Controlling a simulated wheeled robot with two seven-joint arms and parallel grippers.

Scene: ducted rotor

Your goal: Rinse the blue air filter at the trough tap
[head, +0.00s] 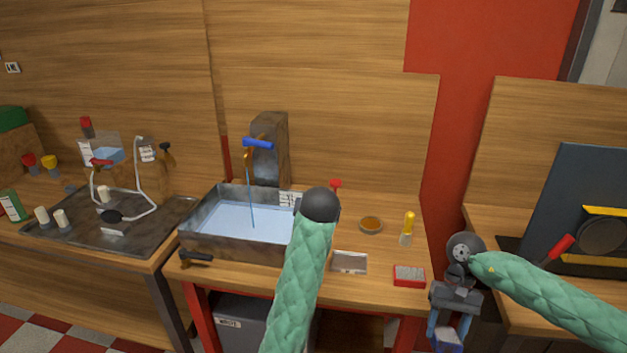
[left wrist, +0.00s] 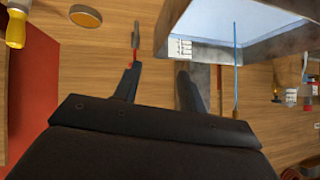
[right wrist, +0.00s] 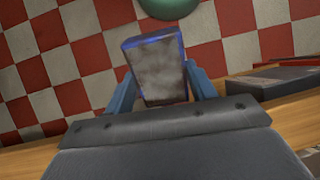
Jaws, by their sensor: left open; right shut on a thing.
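The blue air filter (right wrist: 158,72) has a blue rim and a dirty grey-brown face. My right gripper (right wrist: 160,88) is shut on it. In the head view the filter (head: 449,341) hangs below my right gripper (head: 451,326), off the bench's front right corner. The metal trough (head: 213,244) holds pale blue water. The tap (head: 247,157) has a blue lever (head: 257,143), and a thin blue stream falls from it into the trough. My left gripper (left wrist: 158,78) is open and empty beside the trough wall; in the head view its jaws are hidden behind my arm.
On the bench right of the trough are an amber dish (head: 371,225), a yellow-handled tool (head: 408,228) and a red box (head: 409,275). A black-handled thing (head: 196,258) lies at the trough's front left. A dark tray (head: 90,232) with a white hose stands further left.

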